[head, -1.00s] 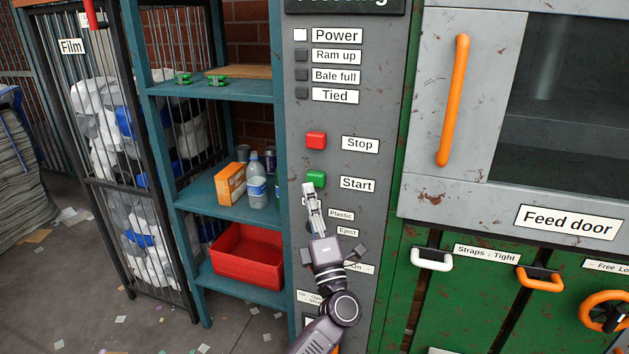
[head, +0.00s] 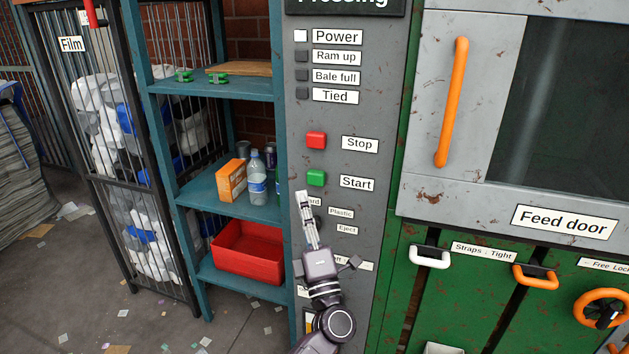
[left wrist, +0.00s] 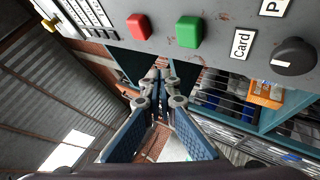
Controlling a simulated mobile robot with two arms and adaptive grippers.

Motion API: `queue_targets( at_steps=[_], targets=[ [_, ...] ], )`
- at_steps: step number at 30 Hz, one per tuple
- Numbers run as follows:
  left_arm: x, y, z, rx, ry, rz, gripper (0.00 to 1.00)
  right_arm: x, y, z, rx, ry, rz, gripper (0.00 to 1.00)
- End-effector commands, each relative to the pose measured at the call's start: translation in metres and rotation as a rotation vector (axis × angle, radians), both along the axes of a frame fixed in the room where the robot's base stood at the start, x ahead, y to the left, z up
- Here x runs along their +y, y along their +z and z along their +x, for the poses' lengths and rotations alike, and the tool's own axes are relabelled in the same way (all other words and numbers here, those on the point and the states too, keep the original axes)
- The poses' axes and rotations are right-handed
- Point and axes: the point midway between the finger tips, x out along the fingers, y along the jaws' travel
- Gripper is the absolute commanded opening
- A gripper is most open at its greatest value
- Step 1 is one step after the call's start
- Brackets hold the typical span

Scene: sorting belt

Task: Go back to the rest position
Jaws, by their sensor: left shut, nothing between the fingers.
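My left gripper (head: 304,196) is in front of the grey control panel (head: 366,255), with its fingers together and empty. In the head view its tips are just below and left of the green Start button (head: 316,178), apart from it in the picture. The fingers also show in the left wrist view (left wrist: 158,78), pointing away below the panel's edge, with the green button (left wrist: 188,31) and the red Stop button (left wrist: 139,26) above. The red Stop button also shows in the head view (head: 316,140). My right gripper is out of view.
Left of the panel is a teal shelf (head: 222,93) with a bottle (head: 257,185), an orange box (head: 232,181) and a red bin (head: 247,265). Right of it is the feed door's orange handle (head: 451,103). The Power lamp (head: 300,36) is white; the other lamps are dark.

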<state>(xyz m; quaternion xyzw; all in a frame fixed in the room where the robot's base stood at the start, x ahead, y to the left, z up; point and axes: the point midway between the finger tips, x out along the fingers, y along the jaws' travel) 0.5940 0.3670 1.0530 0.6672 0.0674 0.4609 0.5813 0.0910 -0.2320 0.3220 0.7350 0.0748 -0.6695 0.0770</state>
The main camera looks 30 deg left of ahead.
Motion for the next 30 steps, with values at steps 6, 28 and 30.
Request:
queue_targets(
  at_steps=[6,28,30],
  targets=[
    [0.0,0.0,0.0,0.0,0.0,0.0,0.0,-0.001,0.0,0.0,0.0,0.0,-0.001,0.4],
    [-0.13,-0.355,0.004,0.976,-0.392,0.66,0.0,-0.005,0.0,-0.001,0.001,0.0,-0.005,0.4],
    [-0.141,-0.403,-0.018,1.09,-0.454,0.73,0.0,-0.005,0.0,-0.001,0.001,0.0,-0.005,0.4]
  ],
)
